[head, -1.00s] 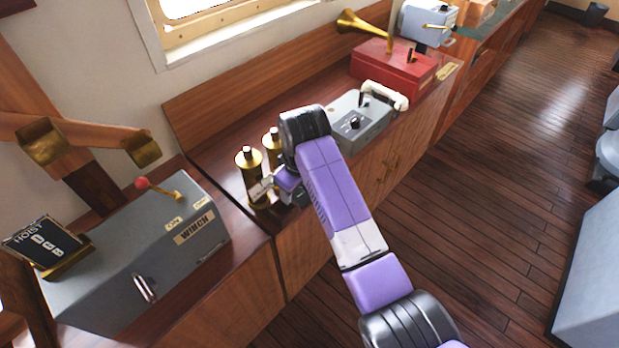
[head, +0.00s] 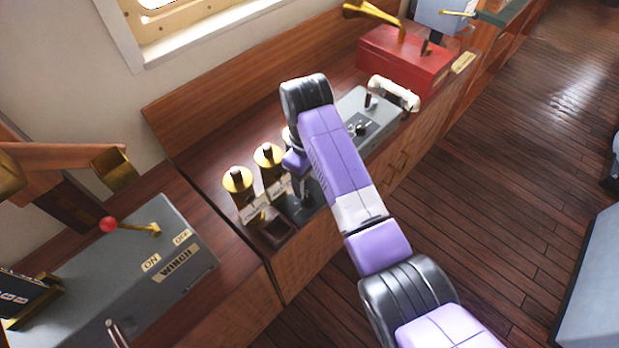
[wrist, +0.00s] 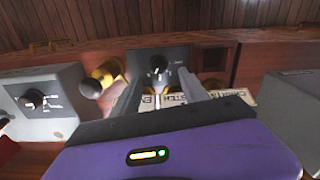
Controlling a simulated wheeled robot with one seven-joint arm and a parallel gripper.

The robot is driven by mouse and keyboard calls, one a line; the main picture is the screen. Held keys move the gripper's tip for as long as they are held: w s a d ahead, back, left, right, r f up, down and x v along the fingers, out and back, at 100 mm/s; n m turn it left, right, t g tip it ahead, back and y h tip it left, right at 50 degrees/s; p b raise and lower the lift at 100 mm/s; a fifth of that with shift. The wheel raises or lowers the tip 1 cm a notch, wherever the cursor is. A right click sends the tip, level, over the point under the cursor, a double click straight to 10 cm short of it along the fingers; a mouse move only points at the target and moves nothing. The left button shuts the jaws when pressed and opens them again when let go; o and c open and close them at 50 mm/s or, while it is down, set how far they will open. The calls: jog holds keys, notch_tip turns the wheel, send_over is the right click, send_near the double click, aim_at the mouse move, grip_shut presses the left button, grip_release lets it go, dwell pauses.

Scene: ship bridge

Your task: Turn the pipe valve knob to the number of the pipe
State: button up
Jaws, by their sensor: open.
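A black knob (wrist: 158,66) sits on a small grey panel (wrist: 178,54) in the wrist view, with a white pointer mark; its scale is too small to read. My gripper (wrist: 160,88) is open, its two fingers either side of the knob in the picture; I cannot tell whether they touch it. In the head view my gripper (head: 301,187) is over the small dark grey panel (head: 310,208), and my arm hides the knob. Labelled brass pipes (head: 240,195) stand left of the panel. Their numbers are not readable.
A larger grey box with a black dial (head: 360,129) and white handle is farther right on the wooden counter; its dial also shows in the wrist view (wrist: 33,100). A red box (head: 405,60) stands beyond it. The grey winch box (head: 130,265) is at left.

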aim_at(308, 198)
jog(key=shift+w+f, duration=0.2)
jog(key=shift+f, duration=0.1)
jog(key=shift+f+p, duration=0.3)
jog(key=shift+f, duration=3.3)
grip_shut()
